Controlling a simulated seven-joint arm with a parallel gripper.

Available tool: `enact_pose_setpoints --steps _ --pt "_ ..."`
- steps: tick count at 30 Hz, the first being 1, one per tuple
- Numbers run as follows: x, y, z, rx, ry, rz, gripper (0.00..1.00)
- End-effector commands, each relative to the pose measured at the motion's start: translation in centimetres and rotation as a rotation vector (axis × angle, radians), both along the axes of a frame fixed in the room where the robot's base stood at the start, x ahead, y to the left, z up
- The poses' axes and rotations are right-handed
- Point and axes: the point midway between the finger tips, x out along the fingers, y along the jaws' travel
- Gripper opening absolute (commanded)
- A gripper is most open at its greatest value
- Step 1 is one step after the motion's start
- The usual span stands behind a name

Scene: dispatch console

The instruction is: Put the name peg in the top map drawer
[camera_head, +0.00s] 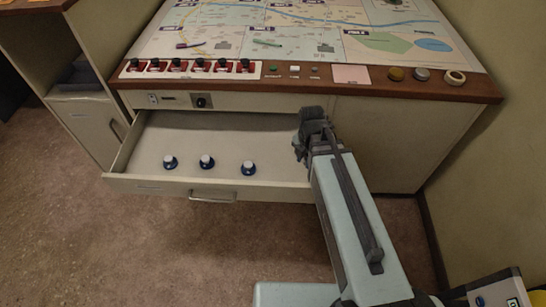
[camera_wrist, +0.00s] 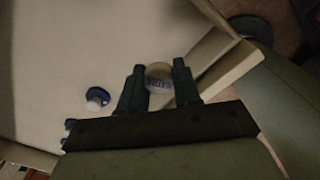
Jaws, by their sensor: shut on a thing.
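The top map drawer (camera_head: 215,140) is pulled open under the console top. My gripper (camera_head: 306,150) is at the drawer's right end in the head view. In the wrist view my gripper (camera_wrist: 159,70) is shut on a round pale peg (camera_wrist: 160,82) with dark lettering. That peg is hidden in the head view.
A wall (camera_head: 490,150) rises on the right. The drawer's left part is clear.

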Motion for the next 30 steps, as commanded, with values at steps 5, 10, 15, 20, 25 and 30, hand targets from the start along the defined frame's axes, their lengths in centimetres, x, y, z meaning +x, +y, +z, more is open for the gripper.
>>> enact_pose_setpoints --steps 5,10,15,20,25,30 --pt "0.0 0.0 -1.6 -0.001 0.002 0.0 0.04" --pt "0.0 0.0 -3.9 0.0 0.003 0.0 0.04" --pt "0.0 0.0 -5.4 0.0 0.001 0.0 0.04" --pt "0.0 0.0 -5.8 0.0 0.001 0.0 0.04" --pt "0.0 0.0 -6.9 0.0 0.001 0.0 0.04" --pt "0.1 0.0 -8.9 -0.001 0.002 0.0 0.04"
